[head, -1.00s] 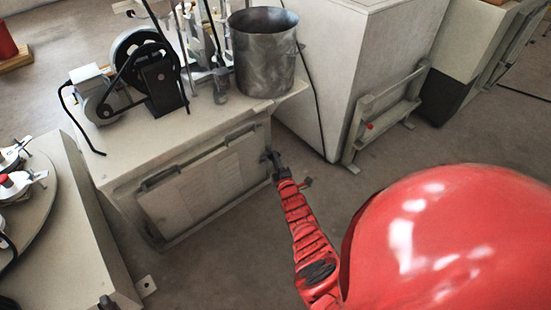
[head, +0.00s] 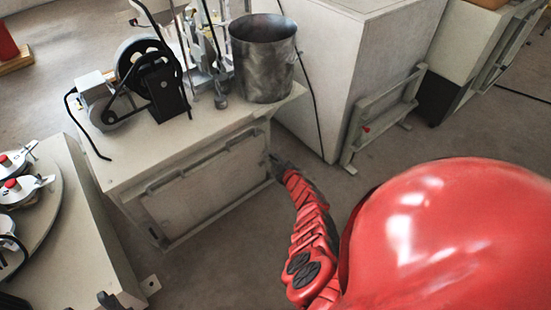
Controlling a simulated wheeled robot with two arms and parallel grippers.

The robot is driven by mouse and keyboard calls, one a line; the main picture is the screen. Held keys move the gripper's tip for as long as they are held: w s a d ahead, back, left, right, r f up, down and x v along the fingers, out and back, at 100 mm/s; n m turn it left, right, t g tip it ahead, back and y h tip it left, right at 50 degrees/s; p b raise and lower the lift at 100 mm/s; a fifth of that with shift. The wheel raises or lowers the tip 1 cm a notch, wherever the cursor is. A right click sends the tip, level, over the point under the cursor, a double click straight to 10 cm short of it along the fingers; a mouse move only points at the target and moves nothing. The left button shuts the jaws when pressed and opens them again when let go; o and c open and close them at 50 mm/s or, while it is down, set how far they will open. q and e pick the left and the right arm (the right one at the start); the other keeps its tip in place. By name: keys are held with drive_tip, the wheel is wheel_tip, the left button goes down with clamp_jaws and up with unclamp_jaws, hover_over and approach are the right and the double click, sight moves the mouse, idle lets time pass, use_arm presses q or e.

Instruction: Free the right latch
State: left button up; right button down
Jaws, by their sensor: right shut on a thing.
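The pale cabinet (head: 117,172) has a front panel (head: 200,195) with a long bar handle (head: 185,176) along its upper part. My right gripper (head: 275,162) is at the panel's right edge, below the benchtop corner. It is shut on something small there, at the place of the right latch. The latch itself is hidden by the dark fingers or too small to make out. The panel looks closed in its frame. My left gripper is not in view.
A metal pot (head: 262,60) and a belt-driven motor (head: 95,95) stand on the benchtop. A large white box (head: 325,60) with a low frame (head: 385,120) stands to the right. A round-topped machine (head: 75,245) is at left. Floor in front of the panel is clear.

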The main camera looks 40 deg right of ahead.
drive_tip(key=shift+d+m+g+y+b, duration=0.2)
drive_tip(key=shift+m+y+b, duration=0.3)
drive_tip(key=shift+m+y, duration=0.5)
drive_tip(key=shift+d+m+g+y+b, duration=0.15)
drive_tip(key=shift+m+y+b, duration=0.4)
drive_tip(key=shift+m, duration=0.85)
drive_tip(key=shift+a, duration=0.1)
drive_tip(key=c, duration=0.9)
unclamp_jaws()
drive_tip(key=shift+r, duration=0.1)
